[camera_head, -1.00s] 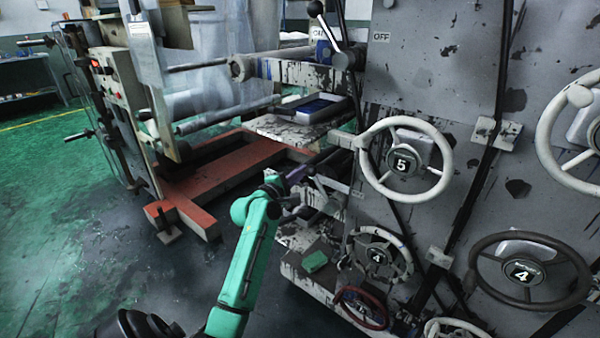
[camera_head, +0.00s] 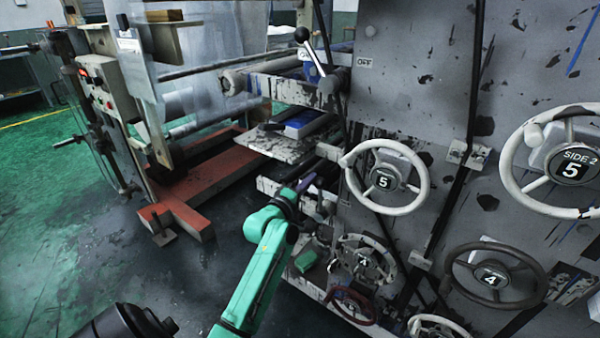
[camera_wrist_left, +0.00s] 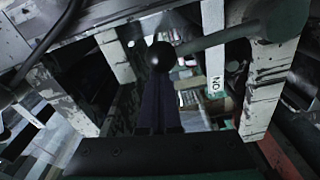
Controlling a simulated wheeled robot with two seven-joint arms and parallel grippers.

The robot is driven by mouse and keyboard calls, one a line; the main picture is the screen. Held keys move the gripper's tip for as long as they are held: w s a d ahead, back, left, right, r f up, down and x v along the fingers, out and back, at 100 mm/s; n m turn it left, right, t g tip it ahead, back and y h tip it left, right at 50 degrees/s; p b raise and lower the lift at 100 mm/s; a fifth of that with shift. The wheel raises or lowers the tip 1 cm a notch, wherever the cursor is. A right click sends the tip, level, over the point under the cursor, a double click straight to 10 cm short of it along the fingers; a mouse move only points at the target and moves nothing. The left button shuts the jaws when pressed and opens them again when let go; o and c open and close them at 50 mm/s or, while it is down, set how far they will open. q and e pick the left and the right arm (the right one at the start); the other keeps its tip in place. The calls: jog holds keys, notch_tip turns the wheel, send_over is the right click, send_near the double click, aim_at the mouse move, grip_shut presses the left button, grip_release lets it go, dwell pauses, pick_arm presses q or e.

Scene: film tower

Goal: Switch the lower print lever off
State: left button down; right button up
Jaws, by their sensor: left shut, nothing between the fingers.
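The lower print lever shows in the left wrist view as a grey rod with a black ball knob (camera_wrist_left: 160,56), the rod running right to a dark pivot. In the head view my left gripper (camera_head: 306,183) is beside the machine's lower frame, left of the upper number 5 wheel. The lower lever is not clear there. My right gripper is out of view.
An upper lever (camera_head: 314,53) with a black knob stands by an OFF label (camera_head: 364,62). Handwheels, including a white one (camera_head: 346,160), stick out from the grey panel. A tray shelf (camera_head: 275,147) is above my gripper. Orange-red floor beams (camera_head: 180,205) lie to the left.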

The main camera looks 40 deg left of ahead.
pick_arm(q)
jog(key=d+m+p, duration=0.3)
jog(key=d+m, duration=0.2)
jog(key=d, duration=0.1)
jog(key=shift+d+m, duration=0.15)
jog(key=shift+m, duration=0.15)
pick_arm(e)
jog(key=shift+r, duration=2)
pick_arm(q)
jog(key=shift+r, duration=0.1)
